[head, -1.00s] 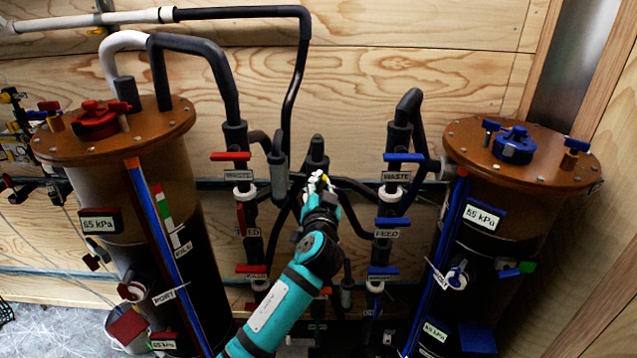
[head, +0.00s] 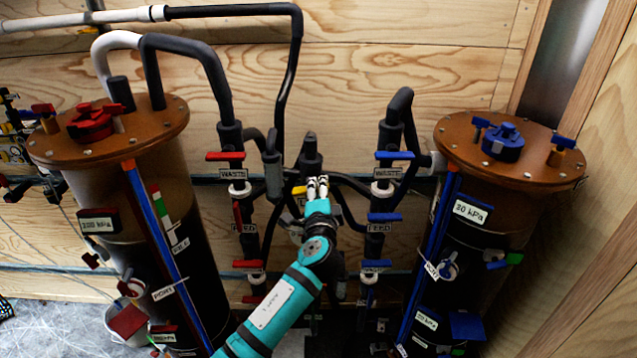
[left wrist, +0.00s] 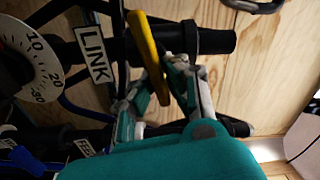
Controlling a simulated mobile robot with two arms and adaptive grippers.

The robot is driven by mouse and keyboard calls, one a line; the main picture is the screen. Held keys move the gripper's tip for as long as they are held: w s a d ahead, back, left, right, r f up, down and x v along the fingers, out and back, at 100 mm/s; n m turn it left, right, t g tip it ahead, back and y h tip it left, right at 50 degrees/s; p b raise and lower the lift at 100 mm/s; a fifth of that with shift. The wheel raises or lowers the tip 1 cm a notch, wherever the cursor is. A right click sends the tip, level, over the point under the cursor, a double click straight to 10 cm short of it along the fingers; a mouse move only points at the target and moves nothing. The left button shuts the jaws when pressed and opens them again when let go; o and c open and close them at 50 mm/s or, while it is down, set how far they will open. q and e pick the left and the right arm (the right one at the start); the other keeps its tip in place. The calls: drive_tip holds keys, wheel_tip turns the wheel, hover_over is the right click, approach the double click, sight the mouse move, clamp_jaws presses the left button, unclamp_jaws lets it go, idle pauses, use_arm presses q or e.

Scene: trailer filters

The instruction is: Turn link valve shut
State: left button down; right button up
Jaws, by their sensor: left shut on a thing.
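The link valve has a yellow handle (left wrist: 148,55) on a dark pipe beside the white LINK label (left wrist: 93,54) in the left wrist view. In the head view a small part of the yellow handle (head: 299,190) shows just left of my fingertips. My left gripper (head: 317,185) is at the middle pipe between the two filter columns. In the left wrist view its fingers (left wrist: 168,88) are shut on the lower end of the yellow handle. The fingers hide part of the handle and valve body. My right gripper is not in view.
A red-marked filter column (head: 110,130) stands left and a blue-marked one (head: 500,150) right. Red-handled valves (head: 226,156) and blue-handled valves (head: 394,155) flank my arm closely. A round dial (left wrist: 30,65) sits near the LINK label.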

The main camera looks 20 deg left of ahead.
use_arm(q)
drive_tip(key=shift+d+f+m+p, duration=0.1)
drive_tip(key=shift+m+p, duration=0.1)
drive_tip(key=shift+m, duration=0.4)
drive_tip(key=shift+f+m+p, duration=0.1)
drive_tip(key=shift+m+p, duration=0.05)
drive_tip(key=shift+m, duration=0.45)
drive_tip(key=shift+f, duration=0.1)
drive_tip(key=c, duration=1.4)
unclamp_jaws()
drive_tip(key=shift+o, duration=0.2)
drive_tip(key=shift+s, duration=0.1)
drive_tip(key=v, duration=1.2)
